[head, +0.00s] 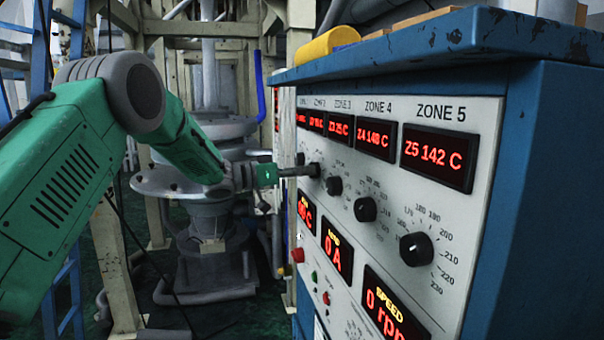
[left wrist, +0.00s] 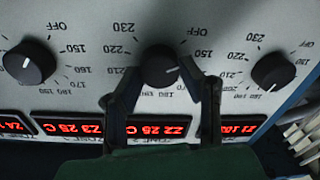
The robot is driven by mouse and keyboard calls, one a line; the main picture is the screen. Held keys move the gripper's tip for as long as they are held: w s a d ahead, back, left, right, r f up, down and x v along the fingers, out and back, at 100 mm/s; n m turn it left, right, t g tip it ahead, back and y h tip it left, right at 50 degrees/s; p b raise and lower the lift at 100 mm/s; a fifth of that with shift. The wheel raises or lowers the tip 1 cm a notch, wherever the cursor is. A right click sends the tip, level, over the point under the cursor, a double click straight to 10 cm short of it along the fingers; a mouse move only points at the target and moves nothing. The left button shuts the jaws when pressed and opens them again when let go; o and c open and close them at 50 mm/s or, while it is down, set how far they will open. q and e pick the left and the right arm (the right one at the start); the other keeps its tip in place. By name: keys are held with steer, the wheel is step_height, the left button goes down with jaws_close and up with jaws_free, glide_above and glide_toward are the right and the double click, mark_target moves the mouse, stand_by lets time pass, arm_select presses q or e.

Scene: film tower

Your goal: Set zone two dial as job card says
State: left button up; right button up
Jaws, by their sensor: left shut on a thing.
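The zone two dial (left wrist: 160,64) is a black round knob in the middle of the left wrist view, which looks at the panel upside down. My left gripper (left wrist: 161,76) has a dark finger on each side of the dial and is shut on it. The dial's white mark points right and slightly down in that view; a finger covers part of the scale there. The Z2 display (left wrist: 158,128) reads 25 C. In the head view my left gripper (head: 300,170) reaches the panel (head: 478,150) from the left. My right gripper and a job card are not in view.
The zone three dial (head: 334,186), zone four dial (head: 365,209) and zone five dial (head: 416,249) sit to the right of my gripper. A red button (head: 298,255) is below it. A yellow roll (head: 328,43) lies on the blue cabinet top (head: 440,42). A metal tower (head: 208,180) stands behind.

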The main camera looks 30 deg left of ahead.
arm_select(q)
steer(key=m+b, duration=0.6)
steer(key=m, duration=0.3)
steer(key=m+b, duration=0.7)
steer(key=m, duration=0.2)
steer(key=m+g+h+b, duration=0.1)
steer(key=m+b, duration=0.5)
steer(key=m, duration=0.3)
steer(key=shift+w+f+b, duration=0.2)
steer(key=shift+f+b, duration=0.05)
steer(key=shift+b, duration=0.1)
steer(key=shift+r, duration=0.1)
